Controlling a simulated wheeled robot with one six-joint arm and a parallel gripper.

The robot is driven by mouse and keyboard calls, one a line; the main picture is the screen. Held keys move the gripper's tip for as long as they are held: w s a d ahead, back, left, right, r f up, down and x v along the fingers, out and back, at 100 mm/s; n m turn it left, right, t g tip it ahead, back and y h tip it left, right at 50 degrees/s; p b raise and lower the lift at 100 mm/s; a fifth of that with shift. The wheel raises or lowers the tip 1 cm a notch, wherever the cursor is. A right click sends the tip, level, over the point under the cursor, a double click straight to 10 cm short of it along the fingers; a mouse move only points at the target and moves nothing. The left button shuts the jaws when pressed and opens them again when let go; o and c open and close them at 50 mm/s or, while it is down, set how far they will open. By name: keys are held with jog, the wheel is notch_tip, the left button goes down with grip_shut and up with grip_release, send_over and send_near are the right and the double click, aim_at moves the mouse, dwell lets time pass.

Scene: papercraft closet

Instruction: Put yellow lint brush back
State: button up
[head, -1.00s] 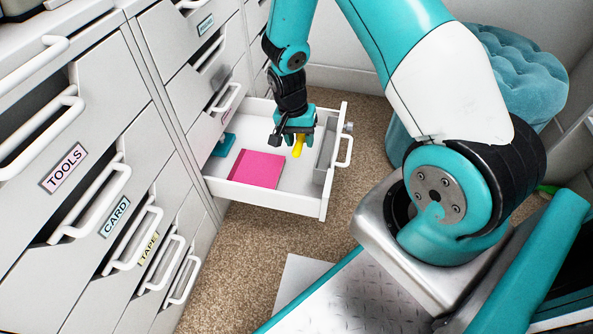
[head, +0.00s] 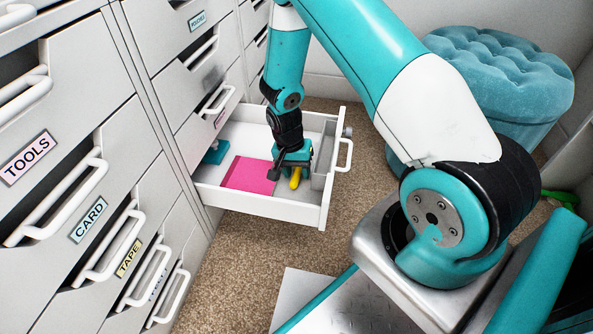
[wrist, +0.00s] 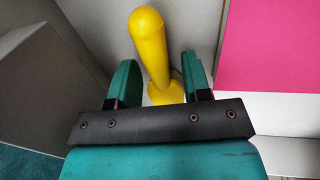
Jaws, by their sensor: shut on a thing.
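The yellow lint brush (head: 295,178) is at my gripper (head: 292,166), inside the open white drawer (head: 262,208). In the wrist view the yellow brush (wrist: 150,50) stands out between the two teal fingers of my gripper (wrist: 158,80), which is shut on it. Its handle points away from the palm, and its lower end is partly hidden by the gripper. From these views I cannot tell whether the brush touches the drawer floor.
A pink square (head: 249,175) lies in the drawer left of my gripper, with a teal item (head: 216,152) at the far left. A grey divider (head: 324,155) stands at the right. Cabinet drawers with white handles line the left; a teal tufted stool (head: 500,85) stands behind.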

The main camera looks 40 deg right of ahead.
jog(key=o, duration=1.2)
jog(key=shift+f, duration=0.15)
jog(key=w+a+r+n+t+y+p, duration=0.15)
jog(key=a+r+p, duration=0.25)
jog(key=r, duration=0.7)
jog(key=a+r+n+g+p, duration=0.15)
jog(key=a+r+p, duration=0.25)
jog(key=r, duration=0.8)
jog(key=s+a+r+n+y, duration=0.1)
jog(key=s+a+r+n, duration=0.3)
jog(key=s+r+n, duration=0.1)
jog(key=s+a+r+n+t+y, duration=0.1)
jog(key=s+a+r+n, duration=0.3)
jog(key=s+r, duration=0.4)
jog(key=s+a+r+n+y, duration=0.2)
jog(key=s+a+r+n, duration=0.3)
jog(key=s, duration=0.3)
jog(key=shift+a+r+n+t, duration=0.2)
jog(key=shift+r+n+t, duration=0.1)
jog(key=shift+r, duration=0.45)
